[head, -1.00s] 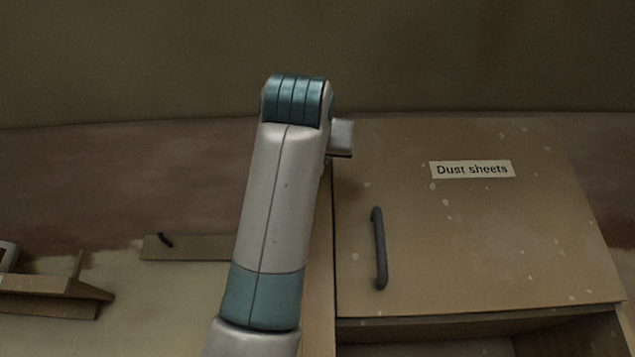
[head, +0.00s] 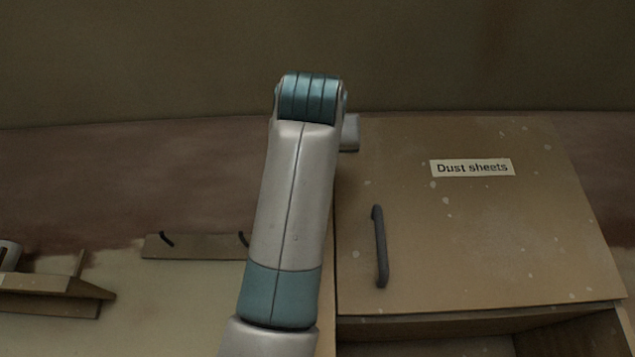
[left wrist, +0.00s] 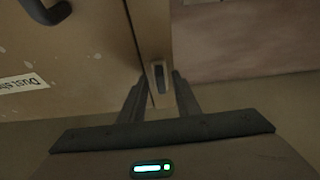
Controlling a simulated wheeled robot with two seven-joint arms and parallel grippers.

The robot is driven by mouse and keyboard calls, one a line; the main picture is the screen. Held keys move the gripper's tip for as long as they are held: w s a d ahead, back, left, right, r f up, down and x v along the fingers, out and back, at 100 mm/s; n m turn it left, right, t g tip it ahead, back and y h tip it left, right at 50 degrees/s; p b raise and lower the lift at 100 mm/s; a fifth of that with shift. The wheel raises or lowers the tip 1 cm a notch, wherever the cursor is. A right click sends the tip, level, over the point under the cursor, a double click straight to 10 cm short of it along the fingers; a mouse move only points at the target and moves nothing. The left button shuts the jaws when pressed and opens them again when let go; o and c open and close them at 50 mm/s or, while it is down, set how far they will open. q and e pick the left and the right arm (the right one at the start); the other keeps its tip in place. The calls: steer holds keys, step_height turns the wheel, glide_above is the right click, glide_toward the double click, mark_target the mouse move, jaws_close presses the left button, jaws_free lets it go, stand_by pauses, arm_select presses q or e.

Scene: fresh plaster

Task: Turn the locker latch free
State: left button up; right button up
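The tan locker door (head: 475,230) fills the right of the head view, with a "Dust sheets" label (head: 472,167) and a dark bar handle (head: 379,246). In the left wrist view a small dark latch piece (left wrist: 159,79) shows at the locker's edge. My left gripper (left wrist: 160,80) is open, its fingers on either side of the latch with a small gap showing on each side. I cannot tell if either finger touches it. In the head view my left arm hides the latch. My right gripper is not in view.
An open compartment (head: 575,335) lies below the door. A board with dark hooks (head: 195,246) is on the wall left of my arm, and a wooden shelf (head: 55,290) stands at far left. The half-plastered wall is bare above.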

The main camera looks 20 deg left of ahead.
arm_select(q)
steer(key=shift+s, duration=0.1)
